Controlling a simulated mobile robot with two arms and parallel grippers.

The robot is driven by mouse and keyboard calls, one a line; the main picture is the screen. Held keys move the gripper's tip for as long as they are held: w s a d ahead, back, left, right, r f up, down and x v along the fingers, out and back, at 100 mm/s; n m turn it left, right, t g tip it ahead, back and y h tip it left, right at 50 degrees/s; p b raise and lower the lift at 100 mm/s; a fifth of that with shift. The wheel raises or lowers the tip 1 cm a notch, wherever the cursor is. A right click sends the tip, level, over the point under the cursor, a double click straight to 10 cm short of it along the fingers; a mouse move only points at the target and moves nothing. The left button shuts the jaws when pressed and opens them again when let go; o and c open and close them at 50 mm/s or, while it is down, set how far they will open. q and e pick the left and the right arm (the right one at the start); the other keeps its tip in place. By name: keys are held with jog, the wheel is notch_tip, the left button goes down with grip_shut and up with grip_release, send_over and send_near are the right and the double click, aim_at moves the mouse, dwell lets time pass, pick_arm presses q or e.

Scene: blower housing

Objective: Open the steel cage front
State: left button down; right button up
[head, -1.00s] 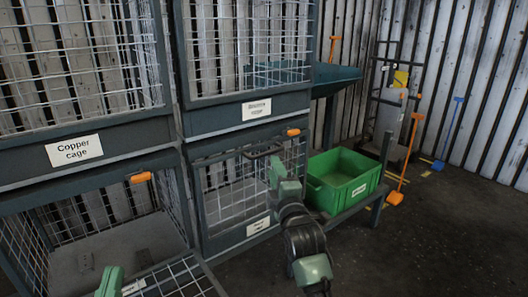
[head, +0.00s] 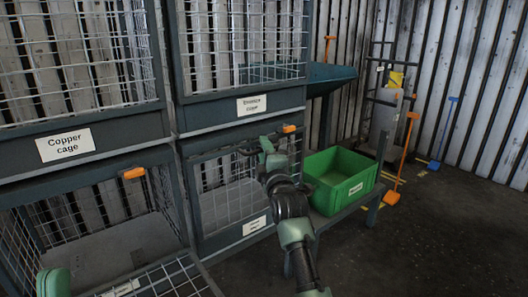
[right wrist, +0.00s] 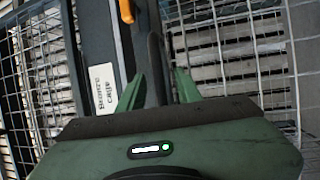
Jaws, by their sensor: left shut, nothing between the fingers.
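The lower right cage front (head: 228,205) is a closed grey mesh panel in a dark frame, with a dark bar handle (head: 246,151) on its top edge and a small label, too blurred to read. My right gripper (head: 264,146) is at that handle in the head view. In the right wrist view its two green fingers (right wrist: 158,90) stand apart, with a dark bar (right wrist: 154,65) between them; whether they touch it I cannot tell. My left gripper (head: 53,282) shows only as a green part at the lower left, its fingertips hidden.
An orange latch (head: 289,128) sits above the cage front's right end. The lower left cage's front (head: 165,279) hangs open. Cages labelled copper (head: 68,147) and apparently bronze (head: 251,105) are above. A green bin (head: 335,185) stands right on a low bench.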

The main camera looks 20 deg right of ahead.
grip_shut()
dwell(1.4)
